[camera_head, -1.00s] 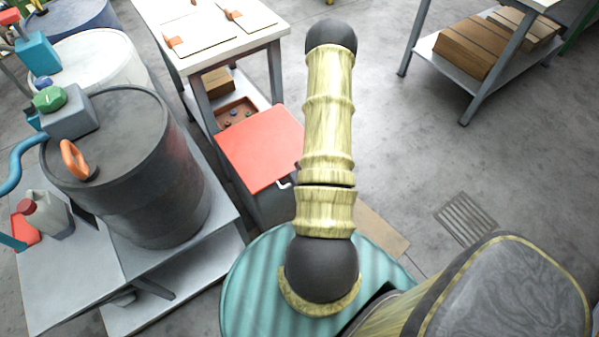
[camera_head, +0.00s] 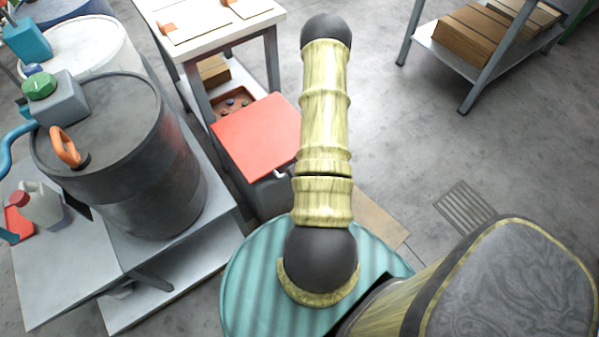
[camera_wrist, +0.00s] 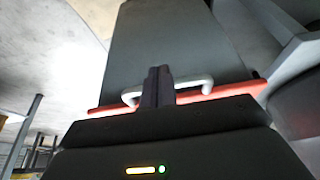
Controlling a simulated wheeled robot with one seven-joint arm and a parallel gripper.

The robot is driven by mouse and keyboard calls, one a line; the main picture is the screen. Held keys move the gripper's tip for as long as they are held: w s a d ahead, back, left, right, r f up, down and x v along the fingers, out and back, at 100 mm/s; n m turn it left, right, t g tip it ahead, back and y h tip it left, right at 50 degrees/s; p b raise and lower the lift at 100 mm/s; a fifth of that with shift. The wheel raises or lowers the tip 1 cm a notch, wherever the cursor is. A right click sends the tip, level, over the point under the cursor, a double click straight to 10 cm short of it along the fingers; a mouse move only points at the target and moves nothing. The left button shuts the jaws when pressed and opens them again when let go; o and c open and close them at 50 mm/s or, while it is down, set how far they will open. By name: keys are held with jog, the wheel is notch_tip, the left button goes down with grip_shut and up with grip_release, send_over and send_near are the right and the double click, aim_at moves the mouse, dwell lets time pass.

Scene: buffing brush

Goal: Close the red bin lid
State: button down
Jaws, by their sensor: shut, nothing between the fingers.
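The red lid (camera_head: 257,138) lies over the top of the grey bin (camera_head: 262,196) in the head view, looking flat or nearly so. I cannot tell whether a small gap remains under it. A pale handle (camera_head: 285,171) shows at its front edge, partly behind my arm. In the wrist view the lid edge (camera_wrist: 225,91) is a red strip against the grey bin front (camera_wrist: 175,35), with the handle (camera_wrist: 196,83) across it. My gripper (camera_wrist: 158,72) is shut and empty, its fingers in front of the handle. Contact is unclear. The head view hides the gripper behind my arm.
A dark drum (camera_head: 120,150) stands on a grey platform left of the bin. A white-topped table (camera_head: 215,28) is behind the bin, and a shelf with boxes (camera_head: 465,40) is at back right. Open floor (camera_head: 420,140) with a grate lies to the right.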

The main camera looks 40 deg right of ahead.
jog(key=s+a+r+p, duration=0.1)
jog(key=s+r, duration=0.3)
jog(key=s, duration=0.6)
jog(key=shift+s+a+p, duration=0.15)
jog(key=shift+s+p, duration=0.15)
jog(key=shift+s, duration=0.05)
jog(key=shift+w, duration=0.1)
jog(key=w+a+r+n+g, duration=0.1)
jog(key=w+a+r, duration=0.4)
jog(key=r, duration=0.5)
jog(key=w+a+r, duration=0.4)
jog(key=w+r, duration=0.3)
jog(key=r, duration=0.3)
jog(key=s+a+r, duration=0.3)
jog(key=a+r, duration=0.9)
jog(key=a, duration=0.1)
notch_tip(320, 180, up, 14)
jog(key=p, duration=1.5)
jog(key=shift+d+r+g+y, duration=0.25)
jog(key=shift+g+y, duration=0.05)
